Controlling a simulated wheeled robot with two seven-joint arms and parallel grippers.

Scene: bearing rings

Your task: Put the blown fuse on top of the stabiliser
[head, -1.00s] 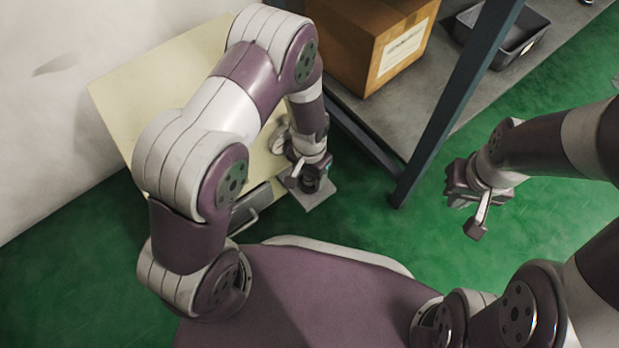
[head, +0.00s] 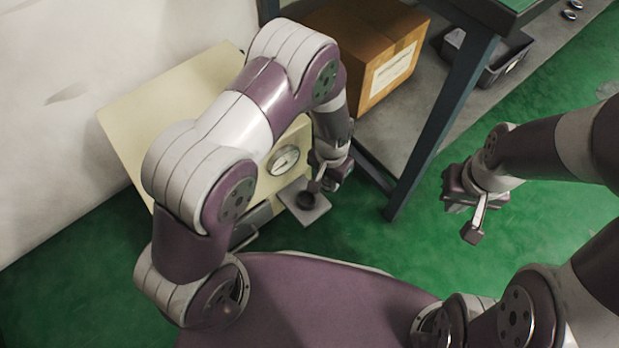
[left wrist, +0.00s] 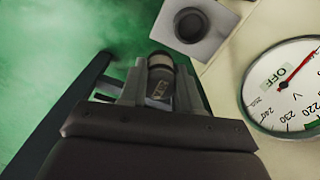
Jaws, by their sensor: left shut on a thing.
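The stabiliser (head: 185,75) is a cream box with a round dial on its front, at the left in the head view. The dial (left wrist: 288,88) is large in the left wrist view, marked OFF. My left gripper (head: 328,182) is in front of the stabiliser, to the right of the dial. In the left wrist view my left gripper (left wrist: 158,95) is shut on the fuse (left wrist: 160,78), a dark cylinder with a pale end and light lettering. A grey plate with a dark round socket (head: 306,200) juts from the stabiliser's front. My right gripper (head: 462,190) hangs over the green floor, apart from everything.
A dark-framed rack (head: 440,120) stands right of the stabiliser, its leg near my left gripper. On its lower shelf are a cardboard box (head: 385,75) and a grey bin (head: 505,62). The green floor between the rack and my right gripper is clear.

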